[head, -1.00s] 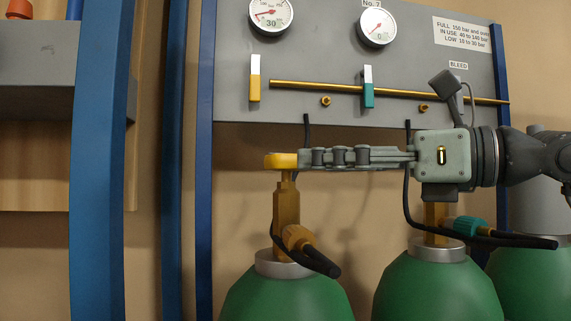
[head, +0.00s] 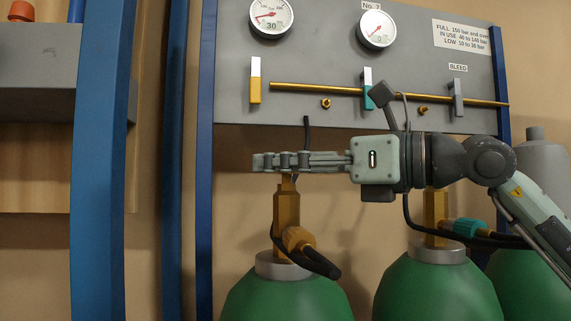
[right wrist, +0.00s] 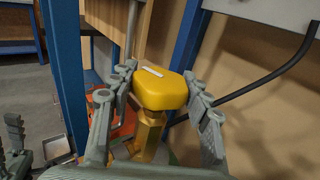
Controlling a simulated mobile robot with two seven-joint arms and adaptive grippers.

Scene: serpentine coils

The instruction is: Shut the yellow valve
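The yellow valve knob (right wrist: 161,90) is a rounded block on a brass stem. In the right wrist view it sits between the two fingers of my right gripper (right wrist: 160,82), which are spread on either side of it. I cannot tell whether either finger touches it. In the head view my right gripper (head: 258,162) is level over the brass valve body (head: 287,209) of the nearer green cylinder, and its fingers hide the knob. A grey finger of what looks like my left gripper (right wrist: 15,135) shows at the lower left of the right wrist view.
A grey panel (head: 340,115) above carries gauges, a brass pipe (head: 315,89) and a yellow-and-white lever (head: 255,82). A second green cylinder (head: 438,285) with a teal fitting (head: 465,228) stands to the right. Black hoses and blue posts (head: 172,160) are close by.

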